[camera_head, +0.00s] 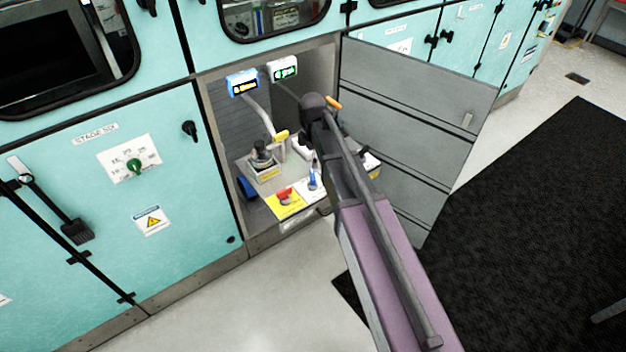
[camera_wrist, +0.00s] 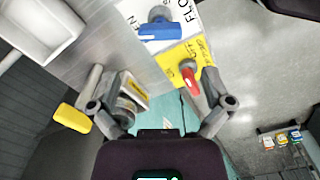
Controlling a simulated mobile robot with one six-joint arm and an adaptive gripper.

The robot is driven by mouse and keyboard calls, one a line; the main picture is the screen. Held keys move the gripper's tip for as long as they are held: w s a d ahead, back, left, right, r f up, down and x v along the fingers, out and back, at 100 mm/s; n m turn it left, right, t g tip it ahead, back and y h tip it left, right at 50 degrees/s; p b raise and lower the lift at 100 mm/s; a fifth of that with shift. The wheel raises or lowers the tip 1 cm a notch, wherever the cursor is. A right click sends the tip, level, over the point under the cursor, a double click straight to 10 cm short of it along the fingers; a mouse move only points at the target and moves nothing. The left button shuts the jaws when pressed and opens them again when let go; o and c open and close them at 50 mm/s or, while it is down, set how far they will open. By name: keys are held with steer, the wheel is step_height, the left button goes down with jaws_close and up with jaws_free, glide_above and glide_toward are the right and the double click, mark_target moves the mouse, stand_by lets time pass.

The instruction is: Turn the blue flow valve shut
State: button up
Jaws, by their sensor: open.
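The blue flow valve (camera_head: 313,181) stands on a white label on the shelf inside the open cabinet. In the wrist view the blue valve (camera_wrist: 160,31) is at the top centre, its flat handle lying roughly across the picture beside the lettering "FLO". My gripper (camera_wrist: 152,76) is open and empty, its two fingers spread at left and right, with the blue valve ahead of the fingertips and not between them. A red valve (camera_wrist: 188,74) on a yellow label is close to the right finger. In the head view my arm hides the gripper.
A yellow-handled pipe (camera_head: 281,136) and a dark fitting (camera_head: 262,155) stand to the left. The open grey door (camera_head: 420,110) is close on the right of my arm. Two lit displays (camera_head: 242,84) hang above.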

mark_target(313, 174)
steer(key=shift+f+b, duration=3.85)
steer(key=shift+f, duration=0.3)
steer(key=c, duration=1)
